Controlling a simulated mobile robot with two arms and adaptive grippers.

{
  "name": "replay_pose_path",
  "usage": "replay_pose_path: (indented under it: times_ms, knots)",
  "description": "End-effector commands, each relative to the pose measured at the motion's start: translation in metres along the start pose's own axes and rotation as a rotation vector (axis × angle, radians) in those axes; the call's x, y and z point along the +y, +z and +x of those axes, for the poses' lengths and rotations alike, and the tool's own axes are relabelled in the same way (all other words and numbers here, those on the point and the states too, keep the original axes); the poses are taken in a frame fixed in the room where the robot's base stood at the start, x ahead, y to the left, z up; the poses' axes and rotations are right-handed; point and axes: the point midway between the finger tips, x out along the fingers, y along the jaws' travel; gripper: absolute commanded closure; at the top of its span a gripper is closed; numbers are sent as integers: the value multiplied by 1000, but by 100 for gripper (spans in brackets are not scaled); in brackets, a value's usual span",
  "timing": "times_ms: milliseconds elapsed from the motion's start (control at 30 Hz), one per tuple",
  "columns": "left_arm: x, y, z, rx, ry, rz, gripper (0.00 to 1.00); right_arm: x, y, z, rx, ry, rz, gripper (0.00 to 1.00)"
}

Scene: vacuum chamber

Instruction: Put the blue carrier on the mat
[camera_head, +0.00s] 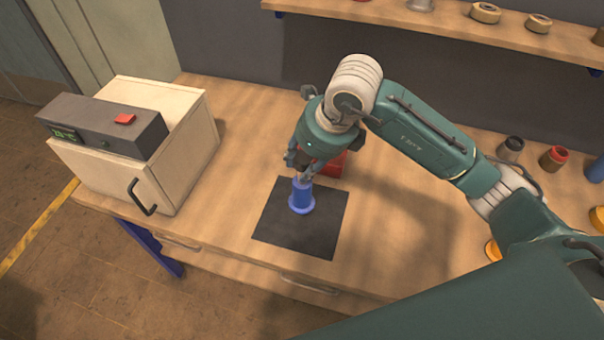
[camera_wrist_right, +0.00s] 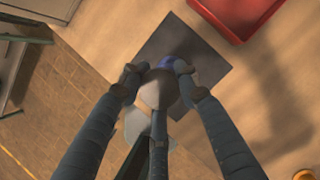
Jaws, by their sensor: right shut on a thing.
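The blue carrier (camera_head: 302,198) is a small upright cylinder with a wider round base. In the head view it shows over the upper middle of the dark square mat (camera_head: 325,232); I cannot tell whether its base touches the mat. My right gripper (camera_head: 301,178) points down and is shut on the top of the carrier. In the right wrist view the gripper (camera_wrist_right: 160,74) has its fingers around it, and only a bit of blue (camera_wrist_right: 178,62) shows, with the mat (camera_wrist_right: 205,70) beneath. My left gripper is not in view.
A red container (camera_head: 334,165) stands just behind the mat, close to my right gripper. A cream box with a dark display unit (camera_head: 110,125) stands at the left. Jars (camera_head: 511,148) stand at the right. The wooden bench (camera_head: 225,215) is clear left of the mat.

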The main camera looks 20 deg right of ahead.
Motion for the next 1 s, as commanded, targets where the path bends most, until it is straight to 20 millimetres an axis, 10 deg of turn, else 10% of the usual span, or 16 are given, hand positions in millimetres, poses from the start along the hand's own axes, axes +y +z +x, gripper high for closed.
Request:
replay_pose_path:
  times_ms: [200,867,900,1000]
  knots:
    - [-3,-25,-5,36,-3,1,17,0,-5,17,-4,1,0,100]
    - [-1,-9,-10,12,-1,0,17,0,-20,54,-5,-1,-1,100]
    - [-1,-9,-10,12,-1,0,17,0,-21,55,-1,0,0,67]
    - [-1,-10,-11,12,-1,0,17,0,-21,54,-1,0,0,49]
